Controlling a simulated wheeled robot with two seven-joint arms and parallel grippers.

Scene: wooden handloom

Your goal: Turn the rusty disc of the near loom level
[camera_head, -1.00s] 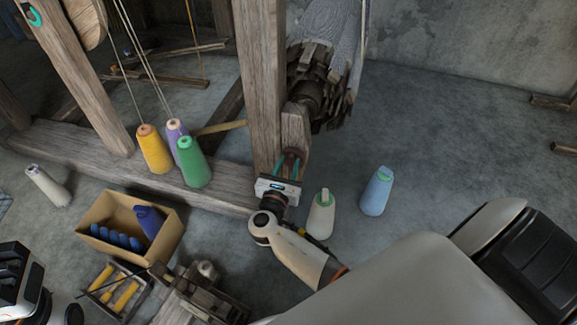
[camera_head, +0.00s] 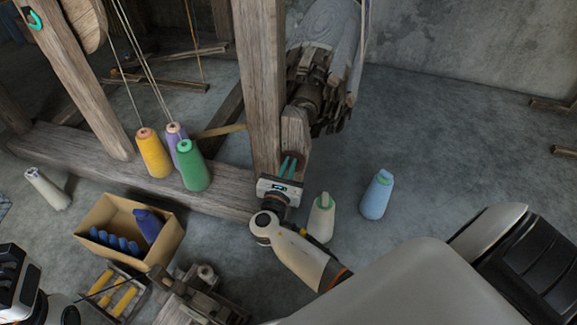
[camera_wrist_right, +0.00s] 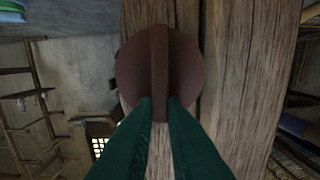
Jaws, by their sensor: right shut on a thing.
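The rusty disc (camera_wrist_right: 132,72) is a round red-brown knob with a raised bar across its middle. It sits on the loom's wooden post (camera_head: 262,95), and the bar runs upright in the right wrist view. My right gripper (camera_head: 288,166) is at the disc, low on the post. Its green fingers (camera_wrist_right: 160,108) are shut on the lower part of the bar, one on each side. In the head view the gripper hides most of the disc. Only a link of my left arm shows at the lower left; its gripper is out of view.
Yellow, purple and green cones (camera_head: 195,168) stand by the loom's base beam (camera_head: 225,190). A cardboard box (camera_head: 160,247) lies in front.

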